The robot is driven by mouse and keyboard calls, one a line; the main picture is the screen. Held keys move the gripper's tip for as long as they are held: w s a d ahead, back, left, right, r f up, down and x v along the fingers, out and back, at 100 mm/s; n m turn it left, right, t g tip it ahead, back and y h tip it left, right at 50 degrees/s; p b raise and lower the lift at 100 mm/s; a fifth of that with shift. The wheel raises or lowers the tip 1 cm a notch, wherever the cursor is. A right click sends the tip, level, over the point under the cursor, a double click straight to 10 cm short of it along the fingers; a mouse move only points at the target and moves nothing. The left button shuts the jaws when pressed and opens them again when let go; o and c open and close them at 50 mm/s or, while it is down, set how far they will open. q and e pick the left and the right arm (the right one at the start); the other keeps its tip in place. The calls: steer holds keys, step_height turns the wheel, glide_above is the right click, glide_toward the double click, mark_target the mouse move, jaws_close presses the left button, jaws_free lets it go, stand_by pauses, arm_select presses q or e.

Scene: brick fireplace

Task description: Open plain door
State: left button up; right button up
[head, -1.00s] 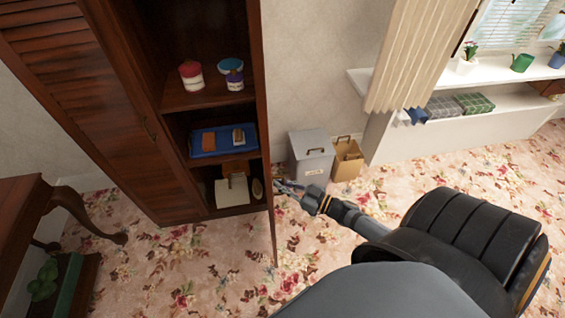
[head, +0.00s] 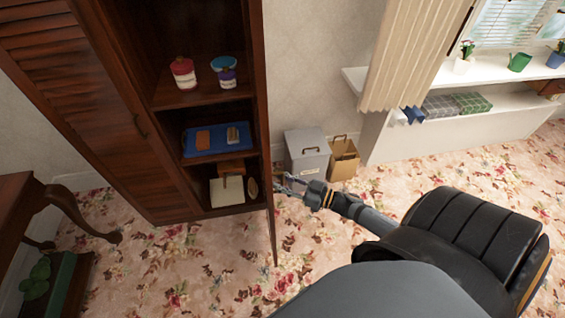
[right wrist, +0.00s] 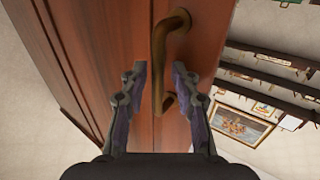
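The plain door (head: 268,130) of the dark wooden cabinet stands swung out and shows almost edge-on in the head view. Its handle side is hidden there. In the right wrist view the plain door (right wrist: 115,35) fills the left and middle, with a curved brass handle (right wrist: 159,52) on it. My right gripper (head: 284,184) is on the outer side of the door, low down. In the right wrist view my right gripper (right wrist: 157,72) has its fingers apart, one on each side of the handle; I cannot tell whether they touch it. My left gripper is out of view.
The louvered door (head: 60,80) is closed. The open shelves hold jars (head: 184,73) and a blue tray (head: 216,140). Flowered carpet (head: 200,275) is free in front of the cabinet.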

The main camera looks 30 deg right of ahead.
steer(key=shift+w, duration=0.15)
steer(key=v, duration=1.2)
stand_by(0.3)
steer(key=s+d+f+m+g+h, duration=0.15)
steer(key=d+f+h, duration=0.25)
steer(key=f, duration=0.5)
steer(key=s+d+f+m+g+h, duration=0.1)
steer(key=d+f+m+h, duration=0.3)
steer(key=f, duration=0.4)
steer(key=s+f+g+h, duration=0.35)
steer(key=s+f, duration=0.35)
steer(key=f, duration=0.5)
steer(key=s+a+f+g+y, duration=0.1)
steer(key=s+a+f+g, duration=0.7)
steer(key=s+a+f, duration=0.4)
steer(key=s+a, duration=0.2)
steer(key=s, duration=0.1)
steer(key=shift+a+f, duration=0.15)
steer(key=shift+f, duration=0.15)
